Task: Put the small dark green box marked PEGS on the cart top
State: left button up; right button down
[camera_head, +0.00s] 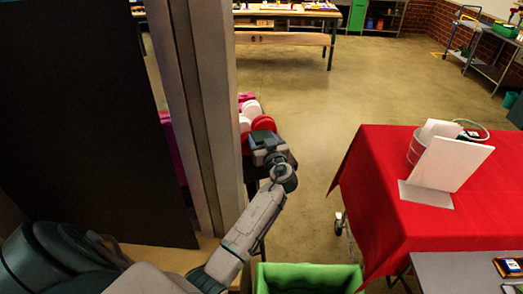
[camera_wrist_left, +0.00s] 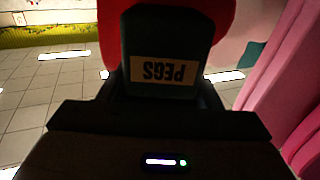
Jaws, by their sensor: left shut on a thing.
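My left gripper (camera_head: 264,143) is in the middle of the head view, beside a tall pale post. In the left wrist view, it is shut on the small dark green box (camera_wrist_left: 166,30), whose tan label reads PEGS upside down. The box is hard to make out in the head view. A blue-framed cart (camera_head: 485,66) with a grey top stands far off at the upper right. I cannot tell whether it is the task's cart. My right gripper is not in view.
Red and white rounded shapes (camera_head: 252,112) are just beyond the left gripper. A red-clothed table (camera_head: 385,200) with a bucket and white board stands at right. A green bin (camera_head: 305,280) is at the bottom. Open floor lies between.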

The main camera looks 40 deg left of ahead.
pick_arm(q)
jog(key=shift+f+b, duration=0.55)
jog(key=shift+f, duration=1.25)
jog(key=shift+f, duration=0.1)
jog(key=o, duration=1.1)
jog(key=shift+c, duration=0.2)
